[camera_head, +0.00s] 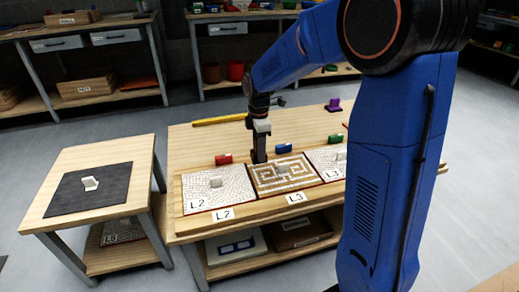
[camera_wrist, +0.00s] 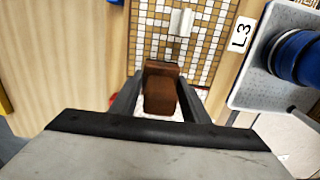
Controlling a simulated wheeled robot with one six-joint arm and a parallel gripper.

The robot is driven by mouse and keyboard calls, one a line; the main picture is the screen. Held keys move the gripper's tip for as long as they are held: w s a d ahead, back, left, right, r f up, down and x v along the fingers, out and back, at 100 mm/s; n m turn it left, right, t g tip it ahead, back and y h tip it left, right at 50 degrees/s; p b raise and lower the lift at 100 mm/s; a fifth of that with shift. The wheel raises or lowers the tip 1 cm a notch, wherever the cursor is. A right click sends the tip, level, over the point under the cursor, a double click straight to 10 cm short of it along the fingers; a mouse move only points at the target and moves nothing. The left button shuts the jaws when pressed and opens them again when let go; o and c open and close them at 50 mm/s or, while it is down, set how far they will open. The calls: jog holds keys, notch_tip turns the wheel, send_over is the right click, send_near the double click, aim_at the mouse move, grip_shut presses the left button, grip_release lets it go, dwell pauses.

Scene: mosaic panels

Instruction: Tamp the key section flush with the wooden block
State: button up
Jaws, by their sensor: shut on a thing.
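My gripper (camera_head: 260,157) is shut on the brown wooden block (camera_wrist: 161,92), which sits between the two fingers in the wrist view. In the head view it points down over the far left edge of the middle mosaic panel. That panel (camera_head: 268,186) has a tan and white key pattern. A small pale upright piece (camera_wrist: 181,22) stands on the pattern, apart from the block; whether it marks the key section I cannot tell. The fingers and block hide part of the panel, so contact between block and tiles cannot be told.
White mosaic panels lie left (camera_head: 205,197) and right (camera_head: 325,158) of the middle one. Red (camera_head: 223,159), blue (camera_head: 283,148) and green items stand behind them. A yellow bar (camera_head: 218,120) lies at the back. A side table (camera_head: 52,212) with a dark mat stands left.

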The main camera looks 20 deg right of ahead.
jog(key=shift+f, duration=2.8)
jog(key=shift+f, duration=0.55)
jog(key=shift+r, duration=3.55)
jog(key=shift+f, duration=0.15)
jog(key=shift+f, duration=2.85)
